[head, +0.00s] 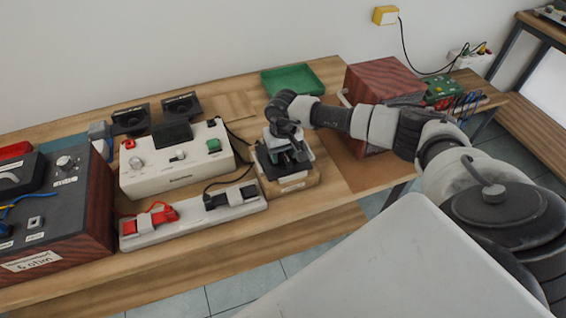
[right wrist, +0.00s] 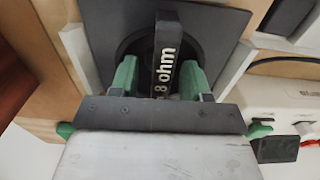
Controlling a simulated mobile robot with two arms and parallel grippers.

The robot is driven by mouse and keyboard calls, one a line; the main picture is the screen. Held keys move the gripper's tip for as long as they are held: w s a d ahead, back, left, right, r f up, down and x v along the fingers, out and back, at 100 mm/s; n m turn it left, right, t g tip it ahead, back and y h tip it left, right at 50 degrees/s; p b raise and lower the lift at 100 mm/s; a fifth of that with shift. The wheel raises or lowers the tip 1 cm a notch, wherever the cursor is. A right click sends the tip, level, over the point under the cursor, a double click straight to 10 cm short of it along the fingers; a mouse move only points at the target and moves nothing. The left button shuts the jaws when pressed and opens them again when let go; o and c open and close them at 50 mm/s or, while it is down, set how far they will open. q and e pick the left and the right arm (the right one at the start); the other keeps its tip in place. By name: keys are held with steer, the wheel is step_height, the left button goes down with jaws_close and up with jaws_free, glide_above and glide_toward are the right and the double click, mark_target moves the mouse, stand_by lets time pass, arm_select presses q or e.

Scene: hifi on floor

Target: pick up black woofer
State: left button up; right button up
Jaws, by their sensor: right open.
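The black woofer (right wrist: 166,50) is below my right gripper in the right wrist view. It is a square black plate with a round part and a raised bar marked "8 ohm". My right gripper (right wrist: 157,78) is open, with one green finger on each side of the bar; a gap shows beside the bar, and I cannot tell whether either finger touches it. In the head view my right gripper (head: 286,155) points down over a small wooden base (head: 292,184) on the table and hides most of the woofer. My left gripper is out of view.
A white amplifier box (head: 175,160) and a white strip (head: 195,215) with red and black clips stand left of the gripper. A green tray (head: 292,80) and a red-brown box (head: 382,78) stand back right.

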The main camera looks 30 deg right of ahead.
steer(key=shift+c, duration=0.2)
jaws_close()
steer(key=shift+w, duration=0.1)
steer(key=shift+r+p, duration=0.5)
steer(key=shift+p, duration=0.15)
step_height(320, 180, up, 10)
steer(key=shift+f+b, duration=0.2)
steer(key=shift+b, duration=1)
steer(key=shift+d, duration=0.1)
